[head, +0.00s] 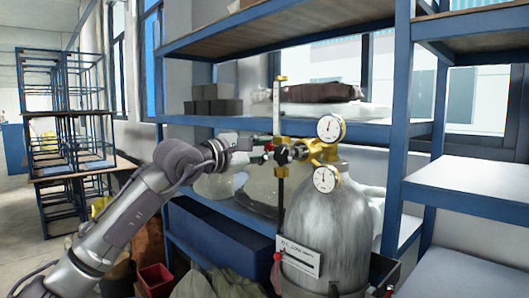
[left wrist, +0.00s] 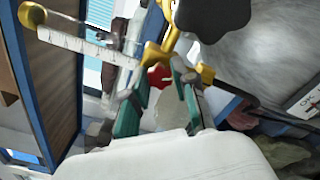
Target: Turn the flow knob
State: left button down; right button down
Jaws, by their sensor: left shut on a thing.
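The flow knob (left wrist: 159,77) is a small red lobed knob, seen between my fingertips in the left wrist view. A bit of its red also shows in the head view (head: 268,147). It sits by the brass fitting at the foot of the clear flow tube (head: 276,105), which has a white scale in the left wrist view (left wrist: 78,40). My left gripper (head: 262,154) reaches it from the left; its teal-padded fingers (left wrist: 158,83) are shut on the knob. The exact contact is partly hidden. My right gripper is in neither view.
The brass regulator carries two round gauges (head: 331,127) (head: 325,179) and a black knob (left wrist: 212,16) close to the fingers. The grey cylinder (head: 335,225) stands below, with a white label (head: 299,257). Blue shelving (head: 399,130) surrounds it. A red bin (head: 156,279) stands lower left.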

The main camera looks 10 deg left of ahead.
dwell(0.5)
pick_arm(q)
jog(key=c, duration=0.9)
grip_release()
jog(key=v, duration=1.2)
jog(key=shift+w+f, duration=0.1)
